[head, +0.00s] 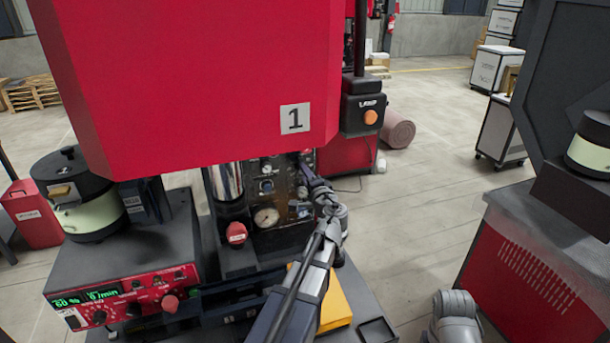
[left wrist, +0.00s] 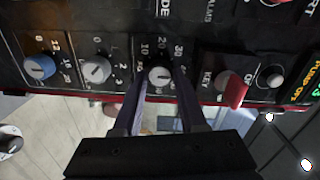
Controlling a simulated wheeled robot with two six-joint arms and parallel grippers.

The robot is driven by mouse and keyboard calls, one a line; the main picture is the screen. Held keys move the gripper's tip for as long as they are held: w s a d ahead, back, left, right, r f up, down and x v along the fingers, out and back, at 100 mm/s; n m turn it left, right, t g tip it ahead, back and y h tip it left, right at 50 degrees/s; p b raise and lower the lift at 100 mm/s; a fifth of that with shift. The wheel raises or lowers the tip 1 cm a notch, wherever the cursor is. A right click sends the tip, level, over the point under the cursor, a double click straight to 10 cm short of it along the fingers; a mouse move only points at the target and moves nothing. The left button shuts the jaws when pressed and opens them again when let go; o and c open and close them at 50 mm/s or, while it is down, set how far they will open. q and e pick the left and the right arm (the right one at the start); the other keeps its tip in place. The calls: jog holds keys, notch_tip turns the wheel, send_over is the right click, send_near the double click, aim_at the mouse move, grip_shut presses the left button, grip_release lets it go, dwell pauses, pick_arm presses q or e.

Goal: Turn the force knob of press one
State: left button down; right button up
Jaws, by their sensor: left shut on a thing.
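Press one (head: 200,70) is the red machine with a "1" plate in the head view, its dark control panel (head: 270,190) below. My left gripper (head: 306,170) reaches the upper right of that panel. In the left wrist view its two dark fingers (left wrist: 160,82) are closed on either side of a small pale knob (left wrist: 159,76), with numbers such as 10, 20 and 30 around it. I take this as the force knob, but its name label is not readable. My right gripper is not in view.
Beside the held knob are a grey knob (left wrist: 96,70), a blue knob (left wrist: 40,68) and a red key switch (left wrist: 234,92).

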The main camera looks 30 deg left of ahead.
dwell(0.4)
pick_arm(q)
jog(key=shift+c, duration=2.3)
grip_release()
jog(key=v, duration=0.8)
jog(key=shift+f, duration=0.15)
jog(key=s+d+f+n+g+h, duration=0.4)
jog(key=s+d+f+g+h, duration=0.3)
jog(key=d+f, duration=0.6)
jog(key=s+d+f+g+h, duration=0.2)
jog(key=s+d+f, duration=0.2)
jog(key=s+d, duration=0.3)
jog(key=s+d+f+m+g+h, duration=0.1)
jog(key=s+d+f+g+h, duration=0.1)
jog(key=s+d, duration=0.5)
jog(key=d+f+h, duration=0.1)
jog(key=d+f, duration=0.1)
jog(key=d, duration=0.1)
jog(key=shift+s+d+g, duration=0.15)
jog(key=shift+s+g, duration=0.15)
